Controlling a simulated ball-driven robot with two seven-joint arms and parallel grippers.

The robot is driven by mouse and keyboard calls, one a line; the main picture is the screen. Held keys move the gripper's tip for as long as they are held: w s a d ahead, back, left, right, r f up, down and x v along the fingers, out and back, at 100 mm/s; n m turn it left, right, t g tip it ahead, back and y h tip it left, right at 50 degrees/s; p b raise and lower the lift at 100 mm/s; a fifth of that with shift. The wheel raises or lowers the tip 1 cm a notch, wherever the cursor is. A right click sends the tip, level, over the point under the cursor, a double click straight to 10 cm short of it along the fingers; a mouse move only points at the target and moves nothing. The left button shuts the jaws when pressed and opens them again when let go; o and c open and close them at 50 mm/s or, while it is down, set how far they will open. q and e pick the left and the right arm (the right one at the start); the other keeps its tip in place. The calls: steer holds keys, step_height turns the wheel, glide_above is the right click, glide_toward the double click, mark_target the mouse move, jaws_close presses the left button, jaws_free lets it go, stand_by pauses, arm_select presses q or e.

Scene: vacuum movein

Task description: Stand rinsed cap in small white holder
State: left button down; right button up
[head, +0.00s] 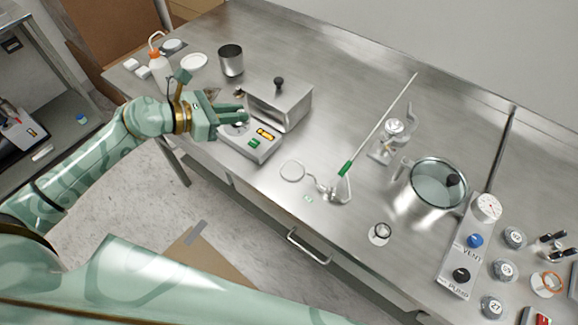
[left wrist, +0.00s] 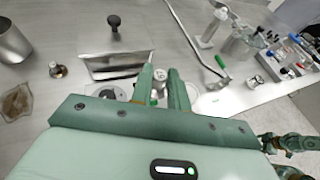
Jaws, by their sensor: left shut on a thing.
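My left gripper (head: 243,115) is over the small scale (head: 252,141), beside the metal box. In the left wrist view its two fingers (left wrist: 162,88) are close together around a small silver-white thing (left wrist: 160,75), perhaps the cap; the fingers hide much of it. In the head view the held thing is hidden. A small round whitish piece (head: 380,233) stands near the table's front edge and also shows in the left wrist view (left wrist: 252,81). I cannot tell whether it is the small white holder.
The metal box (head: 285,100) with a black knob stands right behind the scale. A steel beaker (head: 231,60), a white dish (head: 194,61) and a wash bottle (head: 158,64) stand at the left. A green-handled rod (head: 345,168), a lidded pot (head: 437,188) and a gauge panel (head: 468,245) are to the right.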

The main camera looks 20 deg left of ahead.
arm_select(q)
steer(key=s+d+f+p, duration=0.1)
steer(key=d+f, duration=0.2)
steer(key=d, duration=0.4)
steer(key=b, duration=0.1)
glide_above(287, 172)
steer(key=f, duration=0.5)
steer(key=shift+a+f, duration=0.15)
steer(key=shift+a, duration=0.25)
steer(key=shift+d+f, duration=0.1)
steer(key=shift+f, duration=0.05)
steer(key=f+b, duration=0.1)
steer(key=f, duration=0.1)
steer(key=f+b, duration=0.1)
steer(key=f, duration=0.1)
steer(key=shift+d+f, duration=0.1)
steer(key=shift+d, duration=0.3)
steer(key=c, duration=1.8)
jaws_free()
steer(key=shift+s, duration=0.1)
steer(key=o, duration=0.5)
steer(key=shift+c, duration=0.2)
arm_select(e)
steer(key=shift+s+a+f, duration=0.1)
steer(key=shift+s+f, duration=0.1)
steer(key=shift+f, duration=0.25)
steer(key=shift+s+a+f, duration=0.1)
steer(key=shift+s+f, duration=0.05)
steer(key=shift+f, duration=0.3)
